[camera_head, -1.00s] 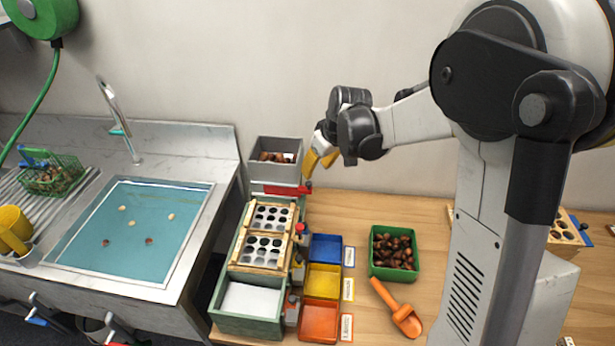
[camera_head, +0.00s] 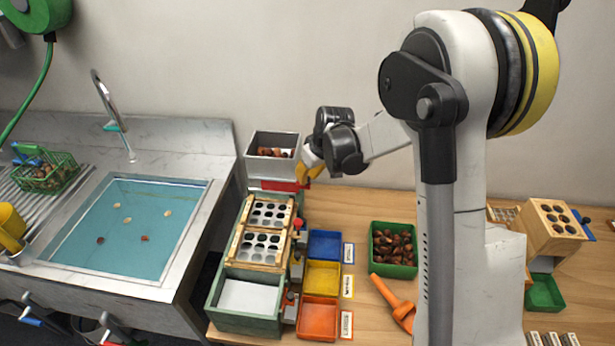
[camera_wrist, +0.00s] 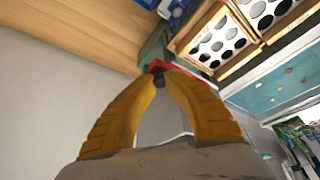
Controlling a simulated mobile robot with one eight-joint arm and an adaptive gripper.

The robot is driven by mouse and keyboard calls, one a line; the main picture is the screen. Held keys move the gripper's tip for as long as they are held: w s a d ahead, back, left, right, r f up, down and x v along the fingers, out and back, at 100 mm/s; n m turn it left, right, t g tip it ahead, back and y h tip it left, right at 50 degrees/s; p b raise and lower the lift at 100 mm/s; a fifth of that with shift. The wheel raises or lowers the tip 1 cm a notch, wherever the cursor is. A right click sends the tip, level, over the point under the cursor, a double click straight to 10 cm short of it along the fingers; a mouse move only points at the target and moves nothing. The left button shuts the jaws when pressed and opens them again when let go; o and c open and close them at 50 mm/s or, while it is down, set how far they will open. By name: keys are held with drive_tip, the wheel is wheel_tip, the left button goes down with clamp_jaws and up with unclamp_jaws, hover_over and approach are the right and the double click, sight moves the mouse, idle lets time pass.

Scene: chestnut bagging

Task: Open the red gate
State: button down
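The red gate (camera_head: 280,186) is a flat red slide under the grey hopper (camera_head: 272,157), which holds several chestnuts. My gripper (camera_head: 306,176) is at the gate's right end. In the wrist view, the yellow fingertips of my gripper (camera_wrist: 160,80) are close together around a small dark knob at the edge of the red gate (camera_wrist: 167,66). The gate still lies under the hopper, its right end sticking out slightly. How far it covers the hopper's outlet is hidden.
The wooden sorting frame with round holes (camera_head: 263,230) stands just in front of the hopper. Blue (camera_head: 325,245), yellow (camera_head: 322,276) and orange trays (camera_head: 318,318) line its right side. A green box of chestnuts (camera_head: 393,265) stands right. A sink (camera_head: 135,225) is left.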

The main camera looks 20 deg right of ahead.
drive_tip(key=shift+d, duration=0.1)
idle(0.3)
drive_tip(key=d, duration=0.1)
drive_tip(key=s+d, duration=0.1)
drive_tip(key=d, duration=0.1)
drive_tip(key=s+d, duration=0.1)
drive_tip(key=shift+d, duration=0.2)
drive_tip(key=c, duration=1.3)
unclamp_jaws()
drive_tip(key=shift+w, duration=0.1)
drive_tip(key=shift+c, duration=0.2)
drive_tip(key=v, duration=1.2)
